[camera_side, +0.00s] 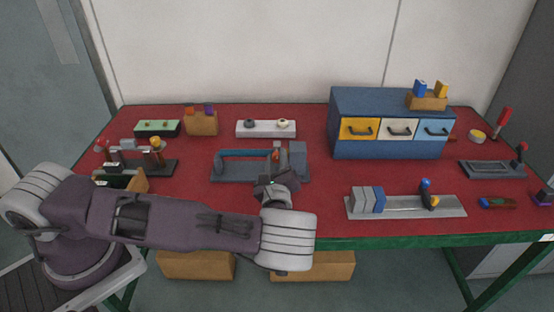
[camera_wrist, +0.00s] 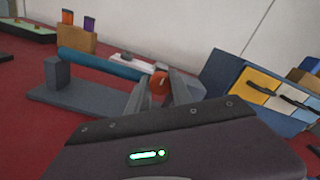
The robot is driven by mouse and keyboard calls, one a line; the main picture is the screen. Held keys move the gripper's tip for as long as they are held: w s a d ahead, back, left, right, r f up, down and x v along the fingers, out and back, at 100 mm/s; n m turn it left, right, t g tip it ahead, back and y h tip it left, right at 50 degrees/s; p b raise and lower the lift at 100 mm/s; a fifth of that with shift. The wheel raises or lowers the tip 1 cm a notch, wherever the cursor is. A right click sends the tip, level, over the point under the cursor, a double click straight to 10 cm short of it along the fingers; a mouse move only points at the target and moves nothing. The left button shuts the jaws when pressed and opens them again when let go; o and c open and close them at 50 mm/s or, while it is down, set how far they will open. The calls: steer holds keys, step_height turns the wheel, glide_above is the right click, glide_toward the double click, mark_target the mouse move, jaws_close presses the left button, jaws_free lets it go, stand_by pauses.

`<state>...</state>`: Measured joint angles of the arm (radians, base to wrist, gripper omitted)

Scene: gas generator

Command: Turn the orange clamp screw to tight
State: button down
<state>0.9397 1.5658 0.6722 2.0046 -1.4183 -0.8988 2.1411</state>
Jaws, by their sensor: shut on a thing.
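The orange clamp screw (camera_wrist: 159,82) shows between my fingertips in the wrist view, at the right end of a blue cylinder (camera_wrist: 100,65). In the side view a small bit of the orange screw (camera_side: 276,145) shows above my gripper (camera_side: 275,178). The cylinder lies level on a dark grey fixture (camera_side: 232,175) with an upright block at each end. My gripper (camera_wrist: 160,90) is shut on the orange screw, with one finger on each side. The fingers and wrist hide part of the screw and the right end of the fixture.
A blue cabinet (camera_side: 345,145) with yellow, white and blue drawers stands to the right. A white block (camera_side: 266,129) with two knobs is behind the fixture. A grey rail plate (camera_side: 405,207) lies front right.

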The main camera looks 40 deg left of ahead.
steer(key=c, duration=1.4)
jaws_free()
steer(key=v, duration=0.7)
steer(key=shift+s+d, duration=0.1)
